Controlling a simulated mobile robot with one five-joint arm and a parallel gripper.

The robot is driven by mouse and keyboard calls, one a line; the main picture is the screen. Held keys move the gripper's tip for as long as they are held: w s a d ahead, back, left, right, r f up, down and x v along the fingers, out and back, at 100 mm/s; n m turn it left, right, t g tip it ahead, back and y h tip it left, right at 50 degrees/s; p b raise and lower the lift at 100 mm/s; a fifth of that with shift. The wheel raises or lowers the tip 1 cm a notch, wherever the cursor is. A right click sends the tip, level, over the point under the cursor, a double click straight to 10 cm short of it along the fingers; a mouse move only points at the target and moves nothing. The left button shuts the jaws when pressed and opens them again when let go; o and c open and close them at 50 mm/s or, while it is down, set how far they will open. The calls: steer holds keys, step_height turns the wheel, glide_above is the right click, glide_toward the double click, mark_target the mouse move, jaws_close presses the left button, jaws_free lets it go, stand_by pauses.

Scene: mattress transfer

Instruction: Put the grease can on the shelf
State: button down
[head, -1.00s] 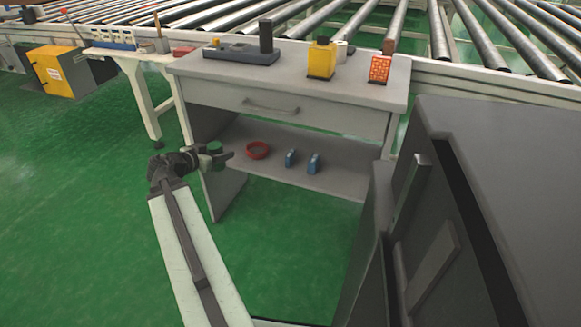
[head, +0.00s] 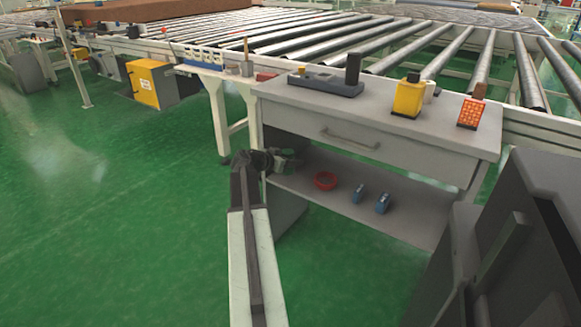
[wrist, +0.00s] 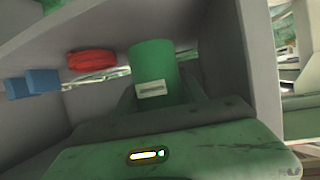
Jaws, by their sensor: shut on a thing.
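The grease can is a green cylinder with a pale label, seen upside down or tilted in the wrist view (wrist: 154,66). My gripper (wrist: 160,98) is shut on it, with a finger on either side. In the head view my gripper (head: 291,163) is at the left end of the desk's lower shelf (head: 335,205), in the shelf opening; the can there is small and hard to make out. I cannot tell whether the can touches the shelf.
A red ring (head: 325,181) and two blue items (head: 383,203) lie on the shelf, right of my gripper. The desk's side panel (head: 289,215) is close below my gripper. A yellow can (head: 408,97) stands on the desk top. A dark grey cabinet (head: 520,240) is at the right.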

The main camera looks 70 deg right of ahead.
steer(key=f+b, duration=0.2)
steer(key=d+f+b, duration=0.1)
steer(key=shift+w+f+b, duration=0.15)
steer(key=shift+f+b, duration=0.2)
steer(key=shift+w+f, duration=0.1)
steer(key=shift+f, duration=0.1)
steer(key=shift+r, duration=0.25)
steer(key=shift+f, duration=0.2)
steer(key=c, duration=0.7)
jaws_free()
steer(key=shift+o, duration=0.2)
steer(key=shift+r, duration=0.15)
